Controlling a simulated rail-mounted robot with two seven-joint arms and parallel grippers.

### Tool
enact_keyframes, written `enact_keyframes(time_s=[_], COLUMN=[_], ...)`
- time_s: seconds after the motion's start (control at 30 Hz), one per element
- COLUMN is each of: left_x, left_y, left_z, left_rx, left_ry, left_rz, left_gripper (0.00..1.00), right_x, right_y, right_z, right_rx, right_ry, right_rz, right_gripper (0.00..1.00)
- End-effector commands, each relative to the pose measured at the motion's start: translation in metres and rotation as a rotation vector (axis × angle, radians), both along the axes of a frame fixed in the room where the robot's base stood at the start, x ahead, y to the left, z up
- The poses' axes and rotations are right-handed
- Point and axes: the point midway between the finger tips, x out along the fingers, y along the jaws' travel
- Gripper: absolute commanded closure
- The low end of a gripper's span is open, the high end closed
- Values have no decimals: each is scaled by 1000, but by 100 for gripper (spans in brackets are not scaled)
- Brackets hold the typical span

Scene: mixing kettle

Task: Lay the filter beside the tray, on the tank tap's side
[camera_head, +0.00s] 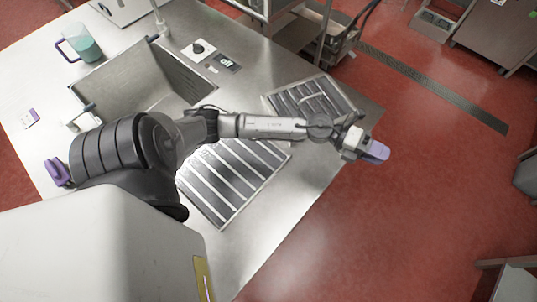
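My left gripper (358,146) reaches across the steel counter from the left and is out past its right edge, above the red floor. It appears shut on a small lilac piece (377,151), which may be the filter; its shape is partly hidden by the fingers. A slatted metal tray (232,184) lies on the counter below my forearm, which covers its upper part. A second slatted piece (308,96) lies beyond the forearm. I cannot tell which fitting is the tank tap. My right gripper is not in view.
A sink (140,72) is set into the steel counter (262,226), with a pitcher of green liquid (86,48) behind it. A purple object (57,173) sits at the left edge. Bare counter shows right of the near tray.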

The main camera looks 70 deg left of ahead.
Motion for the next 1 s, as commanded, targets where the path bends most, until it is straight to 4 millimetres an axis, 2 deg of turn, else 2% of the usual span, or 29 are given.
enact_keyframes(time_s=[0.07, 0.17, 0.27, 0.4, 0.47, 0.6, 0.7, 0.83, 1.0], left_x=[-10, -22, -42, -86, -111, -176, -220, -263, -292], left_y=[-6, 4, 19, 35, 36, 27, 14, 0, -11], left_z=[7, 6, -12, -56, -78, -119, -135, -145, -147], left_rx=[-225, -475, -690, -914, -976, -1048, -1048, -1022, -988], left_ry=[31, 116, 258, 537, 677, 1009, 1220, 1427, 1569], left_rz=[144, 355, 581, 902, 1029, 1274, 1393, 1487, 1538], left_gripper=[64, 64, 64, 64, 64, 64, 64, 64, 64], right_x=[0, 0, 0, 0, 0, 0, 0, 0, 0], right_y=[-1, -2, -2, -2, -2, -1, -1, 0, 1], right_z=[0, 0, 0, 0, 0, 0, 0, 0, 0], right_rx=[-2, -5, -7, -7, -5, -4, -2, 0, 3], right_ry=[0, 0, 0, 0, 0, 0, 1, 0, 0], right_rz=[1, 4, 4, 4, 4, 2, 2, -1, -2], right_gripper=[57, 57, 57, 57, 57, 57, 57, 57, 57])
